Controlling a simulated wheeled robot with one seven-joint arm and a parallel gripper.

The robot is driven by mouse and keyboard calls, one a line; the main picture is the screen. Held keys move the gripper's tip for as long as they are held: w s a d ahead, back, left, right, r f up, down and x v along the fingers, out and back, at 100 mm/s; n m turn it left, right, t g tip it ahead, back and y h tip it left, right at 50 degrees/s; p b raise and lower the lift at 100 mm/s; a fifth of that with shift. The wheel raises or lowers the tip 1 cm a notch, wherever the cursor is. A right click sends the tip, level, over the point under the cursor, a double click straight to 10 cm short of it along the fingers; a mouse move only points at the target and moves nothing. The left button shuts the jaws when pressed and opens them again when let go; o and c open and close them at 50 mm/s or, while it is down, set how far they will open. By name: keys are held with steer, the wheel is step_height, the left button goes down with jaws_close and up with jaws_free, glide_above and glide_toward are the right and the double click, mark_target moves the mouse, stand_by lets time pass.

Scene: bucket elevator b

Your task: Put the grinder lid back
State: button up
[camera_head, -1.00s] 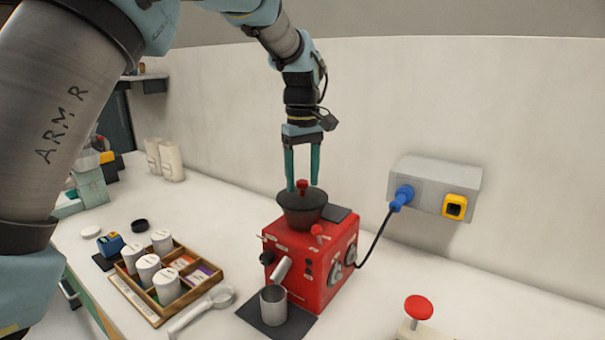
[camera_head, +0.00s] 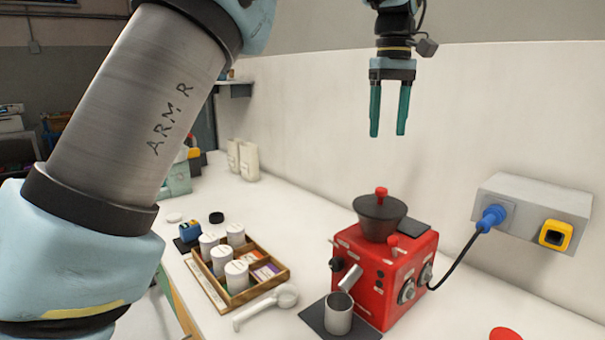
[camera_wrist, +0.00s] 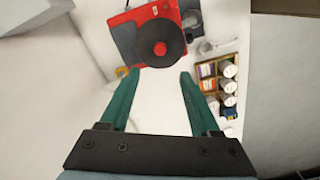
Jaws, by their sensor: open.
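The red grinder (camera_head: 385,265) stands on the white counter. Its dark lid (camera_head: 381,205), with a red knob (camera_head: 381,191), sits on top of the hopper (camera_head: 380,226) and looks level. In the wrist view the lid shows as a dark disc (camera_wrist: 161,43) beyond my fingertips. My gripper (camera_head: 388,134) is open and empty, high above the counter and apart from the lid. It also shows in the wrist view (camera_wrist: 159,75), with nothing between its two teal fingers.
A metal cup (camera_head: 339,314) stands on a dark mat before the grinder. A wooden tray (camera_head: 275,284) holds several white canisters and packets. A white scoop (camera_head: 262,308) lies beside it. A grey socket box (camera_head: 530,215) with a blue plug is on the right wall.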

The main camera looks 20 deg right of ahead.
steer(key=shift+w, duration=0.1)
steer(key=w+a+f, duration=0.4)
steer(key=w+a, duration=0.1)
steer(key=a, duration=0.4)
steer(key=w+a+f, duration=0.4)
steer(key=a+f, duration=0.1)
steer(key=a, duration=0.4)
steer(key=w+a+f, duration=0.4)
steer(key=w+a, duration=0.1)
steer(key=a, duration=0.3)
steer(key=s+a+f, duration=0.3)
steer(key=a, duration=0.4)
steer(key=s+a+f+t, duration=0.1)
steer(key=s+a+f, duration=0.3)
steer(key=a, duration=0.4)
steer(key=s+a+f, duration=0.3)
steer(key=a, duration=0.5)
steer(key=shift+s+f+t, duration=0.15)
steer(key=shift+f+t, duration=0.15)
steer(key=shift+f, duration=0.1)
step_height(320, 180, down, 3)
steer(key=b, duration=0.3)
